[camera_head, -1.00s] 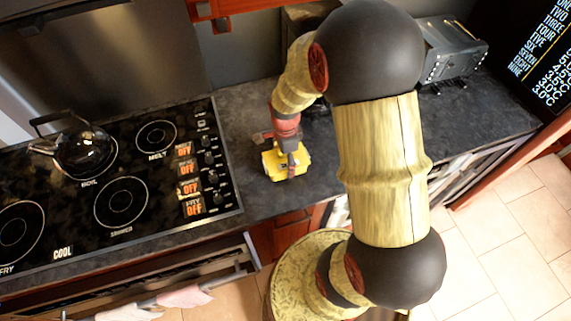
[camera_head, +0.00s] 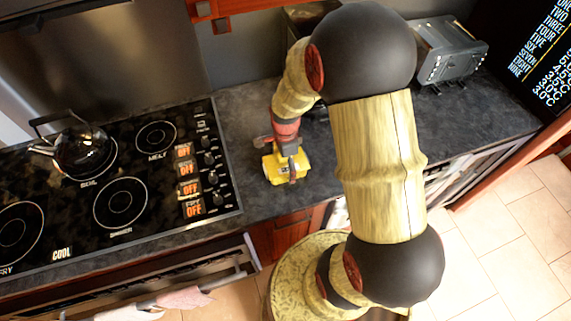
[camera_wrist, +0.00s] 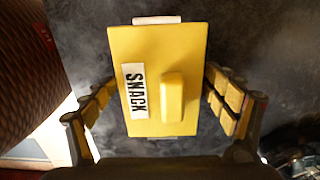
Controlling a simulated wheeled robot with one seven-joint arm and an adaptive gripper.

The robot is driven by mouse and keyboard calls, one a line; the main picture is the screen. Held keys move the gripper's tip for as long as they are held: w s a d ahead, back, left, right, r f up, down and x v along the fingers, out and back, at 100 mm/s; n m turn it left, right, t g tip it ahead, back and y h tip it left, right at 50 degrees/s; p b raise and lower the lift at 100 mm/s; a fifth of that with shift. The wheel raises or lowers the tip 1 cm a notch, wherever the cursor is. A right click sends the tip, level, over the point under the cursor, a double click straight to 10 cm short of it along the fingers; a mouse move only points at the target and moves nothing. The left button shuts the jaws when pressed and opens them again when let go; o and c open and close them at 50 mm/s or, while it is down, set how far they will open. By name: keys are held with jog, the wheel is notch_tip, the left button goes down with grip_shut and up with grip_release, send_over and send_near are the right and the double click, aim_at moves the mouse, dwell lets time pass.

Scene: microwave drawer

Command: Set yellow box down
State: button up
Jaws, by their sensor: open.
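The yellow box (camera_head: 274,169) is on the dark countertop, just right of the stove. In the wrist view the yellow box (camera_wrist: 150,60) fills the middle, with a white label reading "SNACK" and a raised yellow knob on its top. My gripper (camera_head: 289,162) is directly above the box in the head view. In the wrist view my gripper (camera_wrist: 160,100) is open, with one finger on each side of the box and a visible gap on both sides. The box's underside is hidden.
The black stove (camera_head: 130,215) with a glass kettle (camera_head: 84,150) lies left of the box. A grey toaster (camera_head: 450,50) stands at the back right. The countertop (camera_head: 245,105) is clear behind the box, and its front edge is close by.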

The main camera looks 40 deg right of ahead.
notch_tip(320, 180, up, 12)
jog(key=shift+f+p, duration=0.2)
jog(key=shift+p, duration=0.65)
jog(key=s+a+r+n+t, duration=0.2)
jog(key=s+a+r+n, duration=0.4)
jog(key=r+n, duration=0.4)
jog(key=s+a+r+n+t, duration=0.3)
jog(key=s+a+r+n, duration=0.3)
jog(key=r+n, duration=0.5)
jog(key=shift+s+t, duration=0.15)
jog(key=shift+t, duration=0.15)
notch_tip(320, 180, down, 8)
jog(key=b, duration=0.7)
jog(key=shift+r+b, duration=0.25)
jog(key=shift+b, duration=0.1)
jog(key=shift+c, duration=1.1)
